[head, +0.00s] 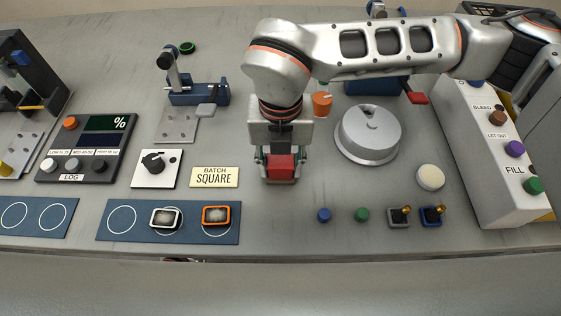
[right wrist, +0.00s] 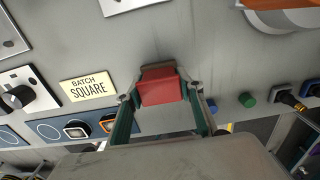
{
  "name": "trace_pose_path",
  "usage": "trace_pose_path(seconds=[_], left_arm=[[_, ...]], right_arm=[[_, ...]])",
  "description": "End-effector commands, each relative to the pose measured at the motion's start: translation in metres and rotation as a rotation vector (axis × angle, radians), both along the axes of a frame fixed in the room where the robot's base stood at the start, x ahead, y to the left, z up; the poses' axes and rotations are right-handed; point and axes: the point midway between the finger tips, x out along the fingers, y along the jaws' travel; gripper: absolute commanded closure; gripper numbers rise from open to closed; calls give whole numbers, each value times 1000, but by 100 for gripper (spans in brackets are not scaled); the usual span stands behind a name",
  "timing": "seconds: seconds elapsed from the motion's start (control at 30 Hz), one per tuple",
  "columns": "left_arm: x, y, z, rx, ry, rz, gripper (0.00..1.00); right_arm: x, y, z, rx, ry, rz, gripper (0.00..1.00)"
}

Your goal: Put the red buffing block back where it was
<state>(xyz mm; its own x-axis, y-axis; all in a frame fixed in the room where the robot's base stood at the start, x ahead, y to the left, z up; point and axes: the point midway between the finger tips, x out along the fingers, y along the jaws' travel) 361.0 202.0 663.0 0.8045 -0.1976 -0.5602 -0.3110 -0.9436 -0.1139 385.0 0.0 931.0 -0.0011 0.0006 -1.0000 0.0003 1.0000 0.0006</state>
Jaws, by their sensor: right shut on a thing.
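The red buffing block (head: 281,168) is a red block with a brownish lower part, near the middle of the bench in the head view. My right gripper (head: 280,160) comes down over it and is shut on it. In the right wrist view the block (right wrist: 161,87) sits between the two green-sided fingers of the gripper (right wrist: 162,98). I cannot tell whether the block touches the bench top. My left gripper is not in view.
Left of the block is the "BATCH SQUARE" sign (head: 214,177). A blue mat (head: 107,235) with ringed spots holds two square-framed parts. A round grey lidded pot (head: 368,135) stands right. Blue (head: 324,215) and green (head: 362,215) knobs lie in front. Bare bench surrounds the block.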

Motion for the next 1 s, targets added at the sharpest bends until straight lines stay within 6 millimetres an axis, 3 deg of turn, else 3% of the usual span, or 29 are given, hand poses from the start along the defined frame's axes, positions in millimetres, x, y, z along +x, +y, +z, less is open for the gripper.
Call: trace_pose_path(seconds=[0.2, 0.23, 0.27, 0.3, 0.73, 1.0], left_arm=[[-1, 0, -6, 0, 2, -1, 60], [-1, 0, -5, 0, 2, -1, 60], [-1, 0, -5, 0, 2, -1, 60], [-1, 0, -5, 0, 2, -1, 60], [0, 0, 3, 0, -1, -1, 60], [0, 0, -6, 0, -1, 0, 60]], right_arm=[[0, 0, -4, 0, 0, 0, 83], [0, 0, -3, 0, 0, 0, 55], [0, 0, -3, 0, 0, 0, 48], [0, 0, -3, 0, 0, 0, 46], [0, 0, 3, 0, 0, 1, 46], [1, 0, 51, 2, -5, 1, 46]])
